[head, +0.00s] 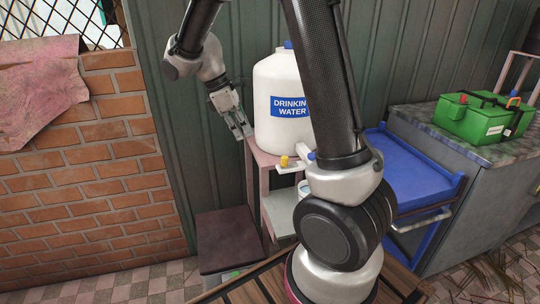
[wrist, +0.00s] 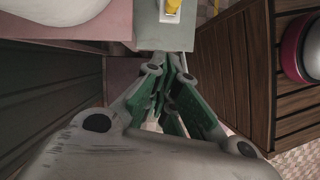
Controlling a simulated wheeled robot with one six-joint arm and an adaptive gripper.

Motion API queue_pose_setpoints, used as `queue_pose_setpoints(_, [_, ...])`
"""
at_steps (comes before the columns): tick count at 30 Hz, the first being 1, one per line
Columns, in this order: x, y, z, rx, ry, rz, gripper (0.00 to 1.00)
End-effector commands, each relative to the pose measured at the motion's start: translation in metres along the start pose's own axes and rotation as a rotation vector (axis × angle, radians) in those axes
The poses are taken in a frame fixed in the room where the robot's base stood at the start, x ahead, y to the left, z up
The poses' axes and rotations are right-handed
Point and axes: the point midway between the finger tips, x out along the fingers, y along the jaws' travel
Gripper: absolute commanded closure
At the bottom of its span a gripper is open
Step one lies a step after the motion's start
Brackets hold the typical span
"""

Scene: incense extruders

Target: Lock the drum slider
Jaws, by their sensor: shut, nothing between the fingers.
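The drum is a large white water container (head: 280,108) with a blue "DRINKING WATER" label, upright on a pink stand (head: 263,156). At its lower front is a small yellow piece (head: 284,161) on a white part; it also shows at the top edge of the wrist view (wrist: 173,6). I cannot tell which part is the slider. My gripper (head: 243,131) is shut and empty, to the left of the drum near the stand's top corner, apart from the yellow piece. In the wrist view my gripper (wrist: 176,62) has its green-padded fingers together. My arm hides the drum's right side.
A dark-topped stool (head: 234,240) stands below my gripper. A blue tray cart (head: 400,165) and a counter with a green toolbox (head: 485,118) are at the right. A brick wall (head: 85,190) is at the left, a green corrugated wall behind.

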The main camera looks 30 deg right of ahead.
Motion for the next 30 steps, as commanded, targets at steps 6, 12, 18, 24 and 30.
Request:
queue_pose_setpoints(6, [0.0, 0.0, 0.0, 0.001, 0.001, 0.0, 1.0])
queue_pose_setpoints(12, [0.011, -0.001, 0.0, 0.003, -0.001, -0.002, 1.0])
queue_pose_setpoints(18, [0.048, -0.001, 0.001, 0.004, -0.003, -0.005, 1.0])
queue_pose_setpoints(24, [0.091, -0.001, 0.001, 0.004, -0.003, -0.006, 1.0])
queue_pose_setpoints(30, [0.109, -0.001, 0.022, 0.007, 0.001, -0.003, 1.0])
